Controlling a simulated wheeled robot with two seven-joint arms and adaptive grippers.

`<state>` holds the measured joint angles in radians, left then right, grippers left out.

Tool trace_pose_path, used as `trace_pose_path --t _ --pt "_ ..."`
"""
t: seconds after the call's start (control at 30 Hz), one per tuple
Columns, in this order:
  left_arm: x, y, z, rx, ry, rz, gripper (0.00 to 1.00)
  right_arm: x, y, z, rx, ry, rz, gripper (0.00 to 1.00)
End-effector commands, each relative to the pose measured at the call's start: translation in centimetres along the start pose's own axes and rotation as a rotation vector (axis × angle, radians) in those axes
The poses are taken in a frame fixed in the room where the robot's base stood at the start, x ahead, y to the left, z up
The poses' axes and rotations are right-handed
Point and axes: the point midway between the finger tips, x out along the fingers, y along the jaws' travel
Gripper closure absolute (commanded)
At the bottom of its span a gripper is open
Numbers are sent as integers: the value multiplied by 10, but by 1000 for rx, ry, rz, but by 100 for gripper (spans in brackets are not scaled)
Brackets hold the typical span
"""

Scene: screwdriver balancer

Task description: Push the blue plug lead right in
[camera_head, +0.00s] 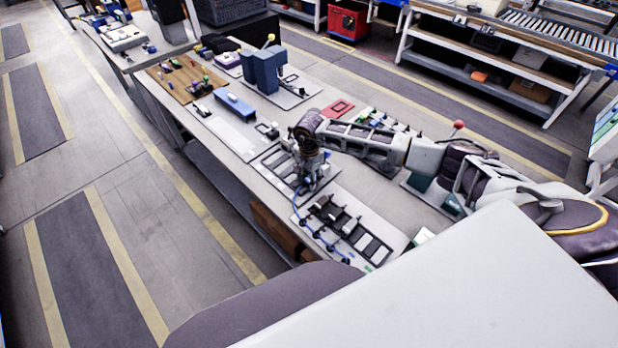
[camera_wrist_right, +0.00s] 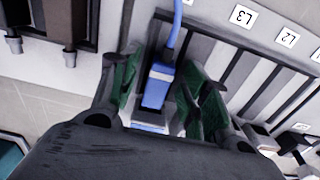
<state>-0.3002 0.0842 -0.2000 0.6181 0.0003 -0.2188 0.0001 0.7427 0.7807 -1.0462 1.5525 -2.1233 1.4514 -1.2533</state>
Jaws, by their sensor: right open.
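The blue plug (camera_wrist_right: 158,86) is in the right wrist view, between the green finger pads of my right gripper. The blue lead (camera_wrist_right: 175,36) runs up from it, and in the head view the lead (camera_head: 297,207) drops beside a grey board. My right gripper (camera_head: 311,182) is open around the plug, low over the bench. At the plug's lower end is a pale and blue piece (camera_wrist_right: 150,124); I cannot tell how deep the plug sits, as the gripper body hides what lies below. My left gripper is not in view.
A board with dark slots (camera_head: 345,228) and several blue plugs stands at the bench's near end. White labels L3 (camera_wrist_right: 241,16) and L2 (camera_wrist_right: 287,37) mark slots beside the gripper. A blue block (camera_head: 263,70) and a red tray (camera_head: 338,108) stand farther along the bench.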

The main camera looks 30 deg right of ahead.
Motion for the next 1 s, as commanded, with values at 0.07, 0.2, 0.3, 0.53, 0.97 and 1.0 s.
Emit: trace_pose_path --t 0.07,0.2,0.3,0.53,0.97,1.0 --pt "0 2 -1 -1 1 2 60 -3 0 0 0 0 -1 54" --pt "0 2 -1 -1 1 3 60 -12 -1 0 0 1 -3 54" --pt "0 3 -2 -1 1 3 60 -22 -1 0 -1 1 -3 54" --pt "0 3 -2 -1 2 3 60 -55 -1 -1 0 1 -3 54" --pt "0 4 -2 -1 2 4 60 -110 -1 0 0 0 -1 54" --pt "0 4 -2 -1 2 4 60 -113 -1 0 0 0 -1 54"
